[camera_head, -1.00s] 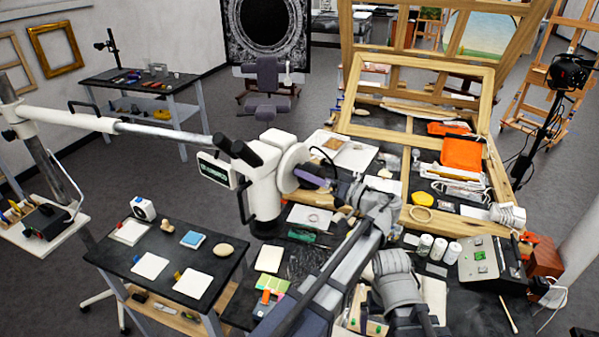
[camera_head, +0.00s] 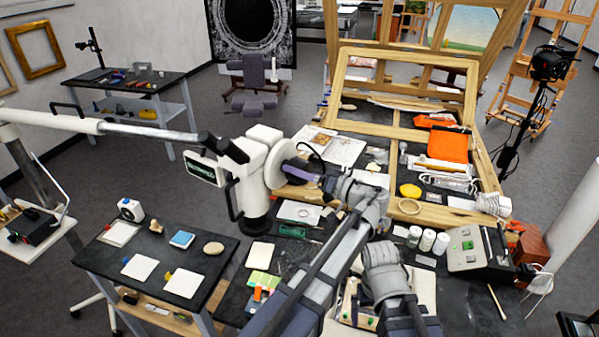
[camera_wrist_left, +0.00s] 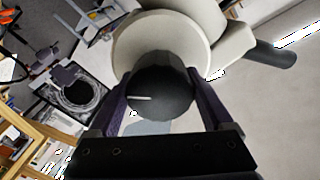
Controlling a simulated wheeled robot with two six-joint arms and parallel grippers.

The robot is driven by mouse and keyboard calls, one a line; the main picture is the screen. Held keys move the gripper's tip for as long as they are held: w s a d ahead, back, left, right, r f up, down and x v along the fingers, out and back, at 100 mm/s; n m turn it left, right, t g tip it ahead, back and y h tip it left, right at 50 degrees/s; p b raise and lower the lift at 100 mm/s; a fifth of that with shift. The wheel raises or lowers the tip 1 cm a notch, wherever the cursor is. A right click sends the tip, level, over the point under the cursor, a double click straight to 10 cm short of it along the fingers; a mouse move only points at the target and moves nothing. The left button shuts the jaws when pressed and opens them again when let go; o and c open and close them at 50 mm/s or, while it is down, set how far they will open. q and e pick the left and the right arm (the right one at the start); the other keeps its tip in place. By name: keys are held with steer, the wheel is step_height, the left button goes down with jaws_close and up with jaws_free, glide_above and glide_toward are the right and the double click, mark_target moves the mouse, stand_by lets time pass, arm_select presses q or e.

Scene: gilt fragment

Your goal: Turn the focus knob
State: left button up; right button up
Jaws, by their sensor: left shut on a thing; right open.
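The white microscope (camera_head: 257,172) hangs from a horizontal arm above the front tables, its dark eyepieces up and to the left. In the left wrist view the focus knob (camera_wrist_left: 162,85) is a dark round cap in front of a pale disc. A short white mark on its face lies nearly level, left of centre. My left gripper (camera_head: 298,172) reaches the microscope's right side, and its purple fingers (camera_wrist_left: 161,98) sit on either side of the knob, shut on it. In the head view the knob is hidden by the fingers. My right arm shows at lower middle, but its jaws are hidden.
A black worktable on the right holds jars (camera_head: 427,240), a control box (camera_head: 476,247) and a wooden frame (camera_head: 470,110). A smaller black table (camera_head: 150,245) with white cards stands at left. Grey floor lies open behind the microscope.

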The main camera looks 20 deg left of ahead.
arm_select(q)
steer(key=shift+m, duration=2.8)
steer(key=o, duration=1.2)
steer(key=shift+c, duration=0.2)
steer(key=shift+d, duration=0.1)
